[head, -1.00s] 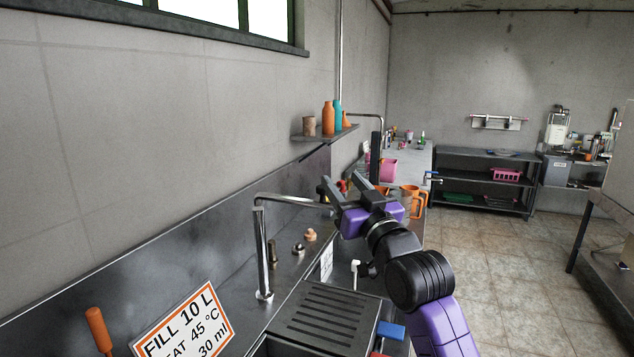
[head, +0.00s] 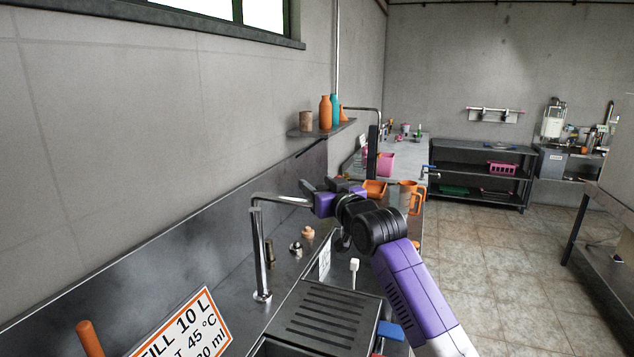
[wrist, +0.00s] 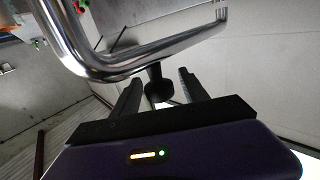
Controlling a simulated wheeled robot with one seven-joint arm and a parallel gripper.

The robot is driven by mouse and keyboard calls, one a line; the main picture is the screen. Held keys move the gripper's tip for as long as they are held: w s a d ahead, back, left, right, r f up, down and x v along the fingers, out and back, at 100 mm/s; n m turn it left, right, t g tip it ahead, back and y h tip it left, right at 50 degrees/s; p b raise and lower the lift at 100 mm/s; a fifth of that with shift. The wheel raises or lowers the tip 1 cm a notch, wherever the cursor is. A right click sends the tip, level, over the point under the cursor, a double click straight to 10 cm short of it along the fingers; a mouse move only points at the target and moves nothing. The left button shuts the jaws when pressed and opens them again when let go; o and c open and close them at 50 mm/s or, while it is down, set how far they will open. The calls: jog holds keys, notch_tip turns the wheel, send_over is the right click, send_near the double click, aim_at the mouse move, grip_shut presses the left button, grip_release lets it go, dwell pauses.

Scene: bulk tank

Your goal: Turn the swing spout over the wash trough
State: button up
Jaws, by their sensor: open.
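The swing spout is a chrome tube with an upright post (head: 261,260) on the steel counter and a level arm (head: 280,199) reaching right toward my gripper (head: 318,187). In the wrist view the spout (wrist: 150,55) crosses close in front of my gripper (wrist: 160,80). My gripper is open, and a dark knob (wrist: 158,88) at the spout shows between its two fingers. I cannot tell whether the fingers touch it. The spout's tip is partly hidden by my gripper in the head view. Only a dark edge of a basin (head: 268,347), perhaps the wash trough, shows at the bottom.
A ribbed drain board (head: 325,318) lies right of the spout post. Small fittings (head: 296,248) stand on the counter beside it. An orange jug (head: 409,196) and a pink container (head: 386,163) stand farther back. A wall shelf (head: 322,131) holds bottles. The tiled floor at right is clear.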

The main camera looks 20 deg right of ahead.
jog(key=shift+w+a, duration=0.1)
jog(key=shift+w, duration=0.35)
grip_shut()
dwell(1.2)
